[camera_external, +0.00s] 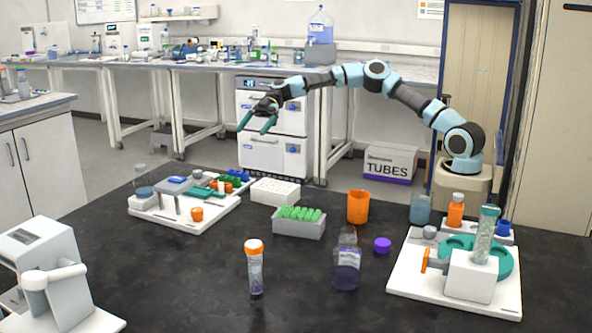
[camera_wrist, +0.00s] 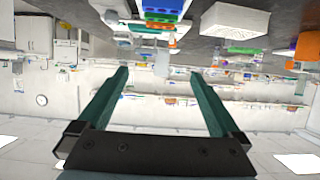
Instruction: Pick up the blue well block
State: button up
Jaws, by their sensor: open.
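A blue block (camera_external: 237,173), which looks like the well block, sits among small green and red blocks at the back right of the left white station, on the dark table. It is small here and partly crowded by its neighbours. A blue block with wells (camera_wrist: 165,5) shows at the top edge of the upside-down wrist view, partly cut off. My gripper (camera_external: 256,122) hangs in the air beyond the table's far edge, above and behind the blocks. Its two teal fingers are apart and empty, also in the wrist view (camera_wrist: 160,73).
A white rack (camera_external: 275,191) and a grey rack of green tubes (camera_external: 298,222) stand right of the station.

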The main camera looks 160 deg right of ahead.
send_near(239, 172)
jog(key=p+x, duration=0.1)
jog(key=x, duration=0.2)
jog(key=p+x, duration=0.1)
jog(key=x, duration=0.2)
jog(key=p+x, duration=0.1)
jog(key=x, duration=0.2)
jog(key=shift+w+d+f, duration=0.2)
jog(key=shift+d+f, duration=0.05)
jog(key=shift+f, duration=0.15)
